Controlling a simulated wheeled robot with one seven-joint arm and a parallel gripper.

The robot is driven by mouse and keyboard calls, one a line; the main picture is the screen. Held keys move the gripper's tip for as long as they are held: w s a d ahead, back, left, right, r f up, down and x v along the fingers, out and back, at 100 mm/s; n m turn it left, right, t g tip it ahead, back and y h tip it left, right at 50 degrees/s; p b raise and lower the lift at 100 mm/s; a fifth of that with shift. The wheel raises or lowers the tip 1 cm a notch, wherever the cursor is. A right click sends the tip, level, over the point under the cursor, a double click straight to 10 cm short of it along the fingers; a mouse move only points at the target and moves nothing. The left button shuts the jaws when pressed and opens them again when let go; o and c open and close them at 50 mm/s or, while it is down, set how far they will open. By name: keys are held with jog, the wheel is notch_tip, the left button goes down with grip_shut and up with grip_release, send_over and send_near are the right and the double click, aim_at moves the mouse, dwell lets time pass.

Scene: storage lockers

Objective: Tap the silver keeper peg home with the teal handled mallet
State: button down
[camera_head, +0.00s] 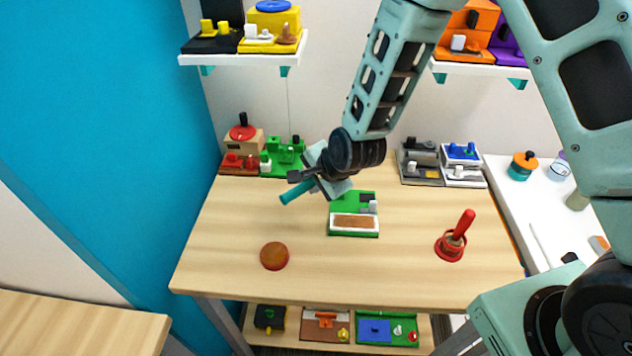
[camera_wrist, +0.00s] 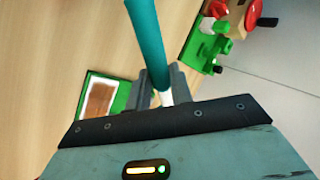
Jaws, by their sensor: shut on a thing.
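My gripper (camera_head: 312,178) is shut on the teal handled mallet (camera_head: 297,192), above the back middle of the table. In the wrist view the teal handle (camera_wrist: 148,40) runs up and away from between my gripper's fingers (camera_wrist: 162,88). I cannot make out the mallet's head. A green fixture (camera_head: 345,200) with a white-framed brown pad (camera_head: 354,222) stands on the table below and right of the mallet, apart from it. It carries a small grey block (camera_head: 367,198) and a pale piece beside it. I cannot tell which part is the silver keeper peg or how far in it sits.
A brown disc (camera_head: 274,256) lies front left; a red-handled tool stands in a red holder (camera_head: 450,247) at right. Red and green fixtures (camera_head: 284,152) stand back left, grey and blue-white ones (camera_head: 420,163) back right.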

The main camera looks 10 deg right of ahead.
jog(key=shift+r, duration=0.1)
jog(key=shift+r+p, duration=1.35)
jog(key=shift+r, duration=0.6)
